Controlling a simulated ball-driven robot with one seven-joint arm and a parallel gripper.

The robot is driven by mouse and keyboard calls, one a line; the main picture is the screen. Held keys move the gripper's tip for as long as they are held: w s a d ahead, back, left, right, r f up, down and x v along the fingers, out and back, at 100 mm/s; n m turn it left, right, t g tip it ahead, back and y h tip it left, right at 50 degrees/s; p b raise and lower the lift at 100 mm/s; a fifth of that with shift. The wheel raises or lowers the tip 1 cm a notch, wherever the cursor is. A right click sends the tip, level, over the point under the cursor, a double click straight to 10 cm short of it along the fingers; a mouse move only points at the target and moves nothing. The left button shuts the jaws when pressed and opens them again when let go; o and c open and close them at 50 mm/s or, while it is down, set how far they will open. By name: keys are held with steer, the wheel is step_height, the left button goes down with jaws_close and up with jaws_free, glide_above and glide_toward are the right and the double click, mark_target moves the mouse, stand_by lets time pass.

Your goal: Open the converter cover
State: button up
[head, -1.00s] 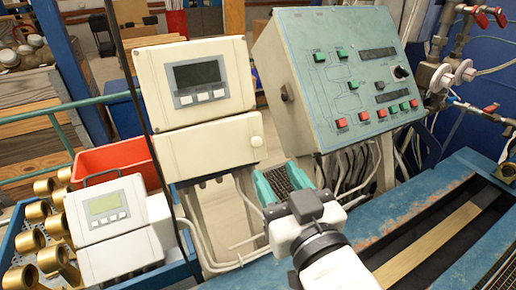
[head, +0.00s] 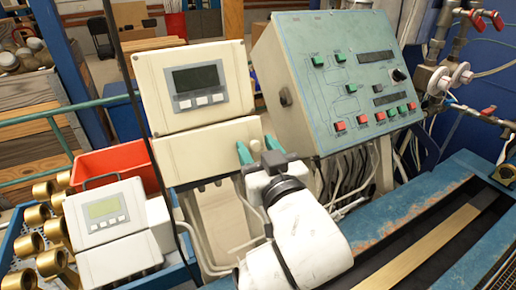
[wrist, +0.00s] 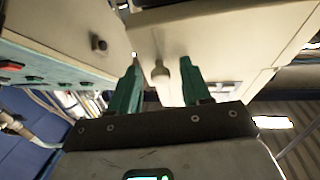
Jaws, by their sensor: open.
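The large cream converter (head: 196,84) stands upright in the middle of the head view, with a display and several white buttons. Its lower cover (head: 205,152) looks closed. A small round knob sits at the cover's right end; in the wrist view this knob (wrist: 160,73) appears between and beyond my fingertips. My gripper (head: 257,149) is open, with green fingers reaching up in front of the cover's right end. The wrist view shows the open gripper (wrist: 163,74) with nothing held. I cannot tell whether either finger touches the knob.
A green control console (head: 345,85) stands close right of the converter. A smaller cream meter (head: 104,215), a red bin (head: 110,165) and brass fittings (head: 38,240) are at lower left. A blue bench (head: 400,215) lies at lower right. Cables hang below the console.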

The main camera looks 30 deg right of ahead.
jaws_close()
stand_by(0.4)
steer(key=shift+s+a, duration=0.1)
